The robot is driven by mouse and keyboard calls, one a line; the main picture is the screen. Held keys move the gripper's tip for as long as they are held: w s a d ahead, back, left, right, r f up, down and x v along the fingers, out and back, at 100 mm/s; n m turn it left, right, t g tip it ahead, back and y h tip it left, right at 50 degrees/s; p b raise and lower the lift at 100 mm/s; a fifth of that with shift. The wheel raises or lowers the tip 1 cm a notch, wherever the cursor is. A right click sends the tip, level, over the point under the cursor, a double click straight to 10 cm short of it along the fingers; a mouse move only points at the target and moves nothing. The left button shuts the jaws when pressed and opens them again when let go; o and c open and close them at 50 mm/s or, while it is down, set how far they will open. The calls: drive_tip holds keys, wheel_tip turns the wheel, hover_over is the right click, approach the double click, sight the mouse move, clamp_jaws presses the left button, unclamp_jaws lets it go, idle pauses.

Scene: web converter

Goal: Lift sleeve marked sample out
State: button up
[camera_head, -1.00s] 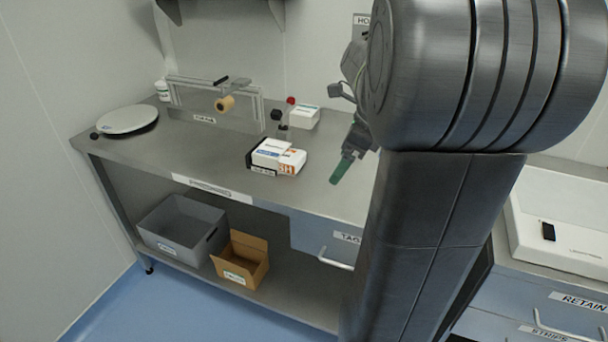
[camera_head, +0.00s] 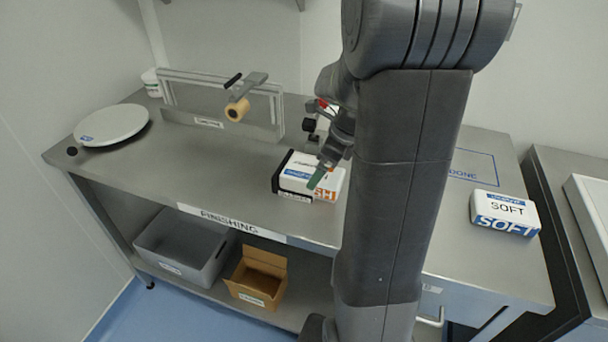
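A white pack with blue and orange print (camera_head: 325,187) lies on the finishing bench in a black holder or sleeve (camera_head: 280,178) that shows at its left end and front edge. A small label on the black front is too small to read. I cannot make out the word "sample" anywhere. My gripper (camera_head: 317,179) points down, with a green fingertip over or just at the pack's top. Only one finger shows clearly, so its opening and any contact cannot be told. My arm hides the bench to the right of the pack.
A roll on a metal frame (camera_head: 262,115) and a round white plate (camera_head: 113,125) stand to the left. A white-and-blue SOFT pack (camera_head: 505,213) lies at right near an outlined DONE area (camera_head: 474,167). A grey bin (camera_head: 183,245) and cardboard box (camera_head: 258,277) sit on the lower shelf.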

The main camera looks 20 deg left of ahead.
drive_tip(key=c, duration=0.6)
